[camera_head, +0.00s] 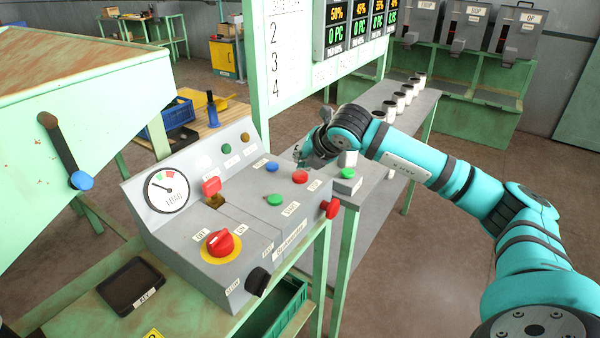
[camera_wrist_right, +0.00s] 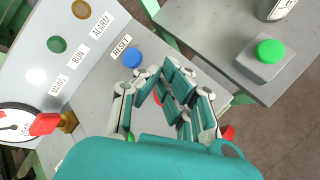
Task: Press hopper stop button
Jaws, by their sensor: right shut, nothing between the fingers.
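The grey control panel (camera_head: 240,215) shows in the head view. A red button (camera_head: 300,176) sits on its right part, with a green button (camera_head: 274,199) nearer and a blue button (camera_head: 272,167) farther back. The small labels beside the red and green buttons are hard to read. My right gripper (camera_head: 303,156) is shut and empty, just behind and above the red button. In the right wrist view its fingers (camera_wrist_right: 155,76) cover most of the red button (camera_wrist_right: 157,97), and the blue button (camera_wrist_right: 132,57), labelled RESET, is beside the tips. I cannot tell whether the fingers touch the panel.
A red rotary knob (camera_head: 220,243), a red switch (camera_head: 211,187) and a dial (camera_head: 167,190) are on the panel. A green button box (camera_head: 347,180) stands on the grey table right of it. Several cups (camera_head: 390,108) line that table. A hopper (camera_head: 80,90) rises at left.

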